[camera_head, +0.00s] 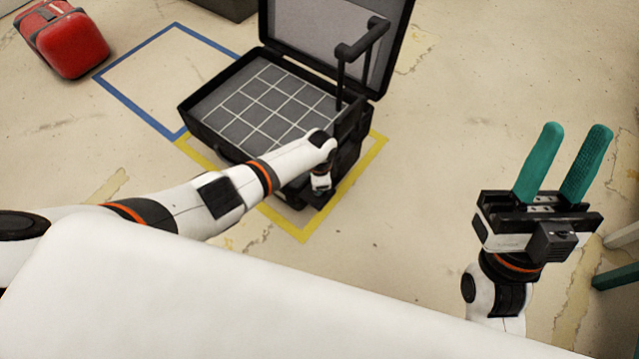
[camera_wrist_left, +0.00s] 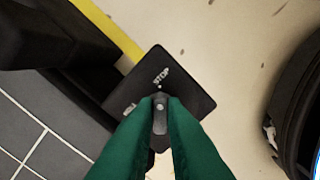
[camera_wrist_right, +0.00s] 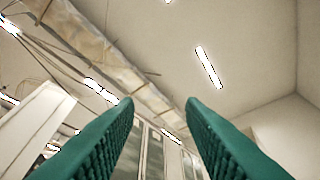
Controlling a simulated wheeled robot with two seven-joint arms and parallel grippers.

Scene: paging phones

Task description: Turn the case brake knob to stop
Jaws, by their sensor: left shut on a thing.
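The black case (camera_head: 222,148) stands open on the floor, with a gridded grey insert and a raised handle. In the left wrist view, a black plate (camera_wrist_left: 195,98) on the case bears the word STOP and a second, partly hidden word. The brake knob (camera_wrist_left: 160,118) sits on this plate, its narrow end toward a small white dot by STOP. My left gripper (camera_wrist_left: 161,103) has its green fingers shut on the knob from both sides. In the head view its fingers are hidden at the case's near right corner. My right gripper (camera_head: 577,130) is raised, open and empty.
Yellow tape (camera_head: 290,225) frames the floor around the case. A blue tape square (camera_head: 130,103) lies empty to its left. A red case (camera_head: 70,42) lies at the upper left. The floor right of the case is clear.

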